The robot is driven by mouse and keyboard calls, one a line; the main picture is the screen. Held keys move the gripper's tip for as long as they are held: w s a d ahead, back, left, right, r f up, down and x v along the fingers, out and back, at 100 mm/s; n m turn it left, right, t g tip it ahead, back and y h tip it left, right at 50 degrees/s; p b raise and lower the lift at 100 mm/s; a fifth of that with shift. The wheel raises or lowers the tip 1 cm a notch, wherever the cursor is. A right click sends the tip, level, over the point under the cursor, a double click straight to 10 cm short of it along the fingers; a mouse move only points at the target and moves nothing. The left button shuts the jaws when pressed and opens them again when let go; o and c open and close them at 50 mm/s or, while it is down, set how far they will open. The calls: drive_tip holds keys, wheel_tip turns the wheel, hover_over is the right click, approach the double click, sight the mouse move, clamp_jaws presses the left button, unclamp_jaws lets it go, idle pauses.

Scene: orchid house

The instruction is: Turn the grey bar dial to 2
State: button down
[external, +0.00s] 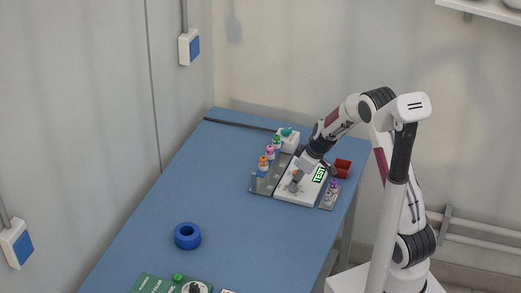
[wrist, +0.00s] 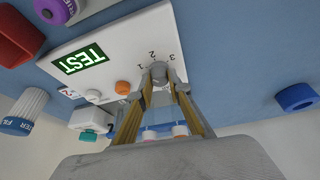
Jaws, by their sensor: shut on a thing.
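The grey bar dial (wrist: 158,72) sits on a white panel (wrist: 110,45) with the numerals 1, 2 and 3 printed around it. In the wrist view my gripper (wrist: 159,80) has one finger on each side of the dial and is shut on it. The fingers hide part of the dial, so I cannot tell exactly which numeral the bar points to. In the external view my gripper (external: 298,176) is low over the white panel (external: 290,194), and the dial is mostly hidden there.
The panel carries a green TEST sign (wrist: 78,59) and an orange button (wrist: 124,87). Several capped bottles (external: 265,166) stand left of it, with a red container (external: 342,168) to the right. A blue ring (external: 187,236) lies nearer on the blue table, with free room around it.

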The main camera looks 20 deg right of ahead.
drive_tip(key=shift+a+m+t+h, duration=0.15)
drive_tip(key=shift+m+h, duration=0.25)
drive_tip(key=shift+m, duration=0.65)
drive_tip(key=shift+d+m+t+h, duration=0.15)
drive_tip(key=shift+m+h, duration=0.25)
drive_tip(key=shift+m, duration=0.65)
drive_tip(key=shift+a+m+h, duration=0.15)
drive_tip(key=shift+m+h, duration=0.55)
drive_tip(key=shift+m, duration=1)
drive_tip(key=c, duration=1.9)
unclamp_jaws()
drive_tip(key=shift+s+r, duration=0.1)
drive_tip(key=shift+v, duration=5.85)
